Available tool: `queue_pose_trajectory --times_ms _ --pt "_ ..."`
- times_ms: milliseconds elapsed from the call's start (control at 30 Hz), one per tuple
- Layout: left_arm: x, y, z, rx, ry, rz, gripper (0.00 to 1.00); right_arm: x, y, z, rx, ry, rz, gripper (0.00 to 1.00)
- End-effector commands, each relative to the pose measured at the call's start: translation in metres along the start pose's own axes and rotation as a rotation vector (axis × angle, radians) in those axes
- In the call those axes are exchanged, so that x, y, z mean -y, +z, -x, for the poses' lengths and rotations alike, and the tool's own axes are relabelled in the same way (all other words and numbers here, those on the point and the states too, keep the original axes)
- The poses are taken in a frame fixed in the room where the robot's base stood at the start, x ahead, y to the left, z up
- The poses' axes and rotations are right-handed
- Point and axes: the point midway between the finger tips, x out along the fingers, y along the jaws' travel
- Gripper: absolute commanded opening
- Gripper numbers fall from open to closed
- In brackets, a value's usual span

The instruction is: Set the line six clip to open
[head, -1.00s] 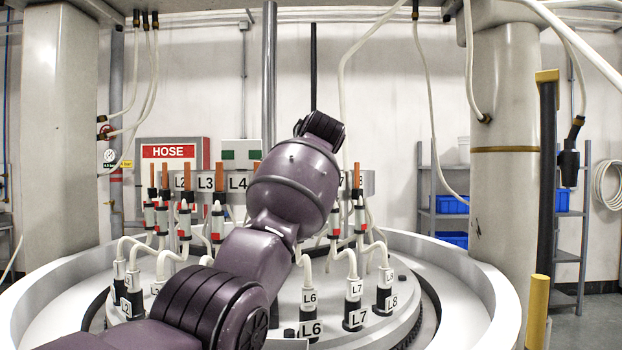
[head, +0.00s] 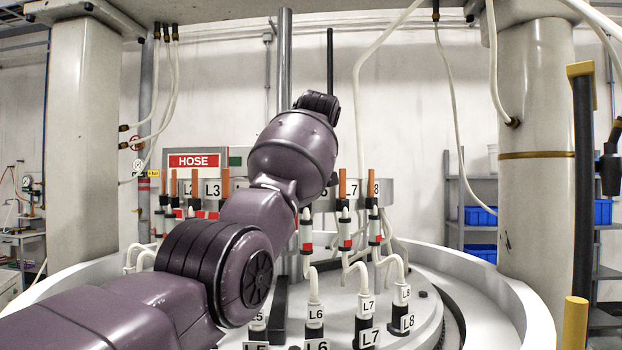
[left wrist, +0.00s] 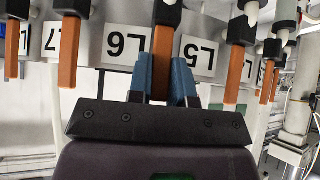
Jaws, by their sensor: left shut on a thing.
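The line six clip has an orange lever (left wrist: 162,40) on a black body (left wrist: 167,14), beside the upside-down L6 label (left wrist: 124,46) in the left wrist view. My left gripper (left wrist: 161,62) has blue fingers, one on each side of this lever, and is shut on it. The lever points the same way as its neighbours, as far as I can tell. In the head view my left arm (head: 290,150) covers this lever and my gripper. Below, the L6 hose fitting (head: 316,313) shows. My right gripper is in neither view.
Neighbouring orange levers stand close on both sides, by the L7 label (left wrist: 53,40) and the L5 label (left wrist: 200,55). Hoses rise from the round machine table (head: 480,268). A thick column (head: 535,190) and a yellow post (head: 575,322) stand at the right.

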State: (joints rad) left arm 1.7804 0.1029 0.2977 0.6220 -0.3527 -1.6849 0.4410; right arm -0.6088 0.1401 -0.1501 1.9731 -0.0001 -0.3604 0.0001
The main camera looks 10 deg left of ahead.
Motion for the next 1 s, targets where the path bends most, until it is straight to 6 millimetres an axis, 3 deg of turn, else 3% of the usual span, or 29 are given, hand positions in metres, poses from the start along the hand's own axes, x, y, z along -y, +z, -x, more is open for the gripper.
queue_pose_trajectory --times_ms 367,400,567,867,1000 --pt "0.001 -0.002 0.002 -0.004 0.002 0.000 0.00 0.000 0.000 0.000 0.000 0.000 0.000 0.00" --pt "0.001 -0.002 0.002 -0.005 0.002 0.001 0.20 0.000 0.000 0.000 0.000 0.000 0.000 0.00" --pt "0.001 -0.001 0.002 -0.003 0.001 0.000 0.45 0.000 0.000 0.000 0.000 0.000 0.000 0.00" --pt "0.001 -0.001 0.002 0.000 0.001 0.000 0.45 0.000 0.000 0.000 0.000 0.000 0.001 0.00" --pt "0.001 -0.001 0.012 -0.002 0.001 0.000 0.45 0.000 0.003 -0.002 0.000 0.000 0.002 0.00"
